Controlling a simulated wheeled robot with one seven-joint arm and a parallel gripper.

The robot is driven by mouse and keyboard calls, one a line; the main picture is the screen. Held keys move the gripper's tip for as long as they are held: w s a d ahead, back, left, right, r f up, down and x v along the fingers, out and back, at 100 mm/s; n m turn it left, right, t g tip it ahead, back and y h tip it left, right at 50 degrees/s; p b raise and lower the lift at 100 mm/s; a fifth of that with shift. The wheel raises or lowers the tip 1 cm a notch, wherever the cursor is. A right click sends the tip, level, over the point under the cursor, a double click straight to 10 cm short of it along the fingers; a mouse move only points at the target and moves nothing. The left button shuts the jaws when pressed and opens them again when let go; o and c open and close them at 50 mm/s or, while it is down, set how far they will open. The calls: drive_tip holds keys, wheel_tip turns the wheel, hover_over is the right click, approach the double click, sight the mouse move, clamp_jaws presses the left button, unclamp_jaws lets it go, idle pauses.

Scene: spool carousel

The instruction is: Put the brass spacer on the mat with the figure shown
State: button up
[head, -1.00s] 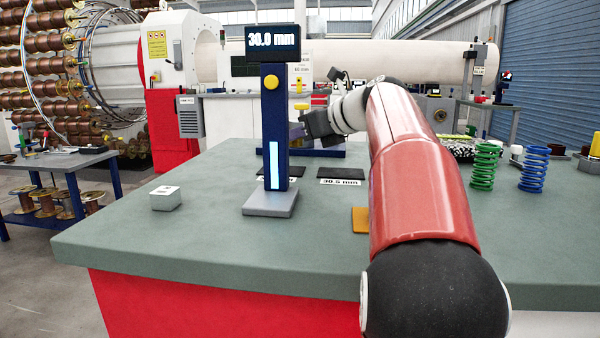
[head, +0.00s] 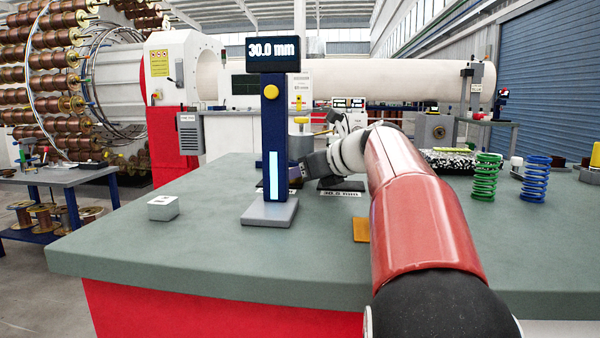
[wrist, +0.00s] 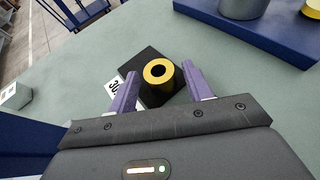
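The brass spacer (wrist: 158,72), a short yellow ring with a dark hole, stands upright on a black mat (wrist: 142,57) in the wrist view. A white label (wrist: 115,87) beside that mat shows "30"; the rest is hidden. My gripper (wrist: 160,77) is open, its purple fingers on either side of the spacer, with a gap at each side. In the head view the gauge post hides the spacer and most of my fingers. The gauge display (head: 273,49) reads 30.0 mm. Another black mat (head: 342,185) lies to the right, its label (head: 342,193) too small to read surely.
The blue gauge post (head: 276,150) stands on a grey base (head: 270,213) close by my gripper. A small white box (head: 163,207) is left, an orange plate (head: 361,230) in front. Green (head: 486,177) and blue (head: 535,178) springs stand right. The front left bench is clear.

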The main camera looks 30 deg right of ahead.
drive_tip(key=shift+r, duration=0.15)
drive_tip(key=p+v, duration=0.1)
drive_tip(key=v, duration=1)
drive_tip(key=shift+s+d, duration=0.1)
drive_tip(key=shift+s, duration=0.05)
drive_tip(key=shift+s+d+r, duration=0.1)
drive_tip(key=shift+s, duration=0.2)
drive_tip(key=shift+s, duration=0.1)
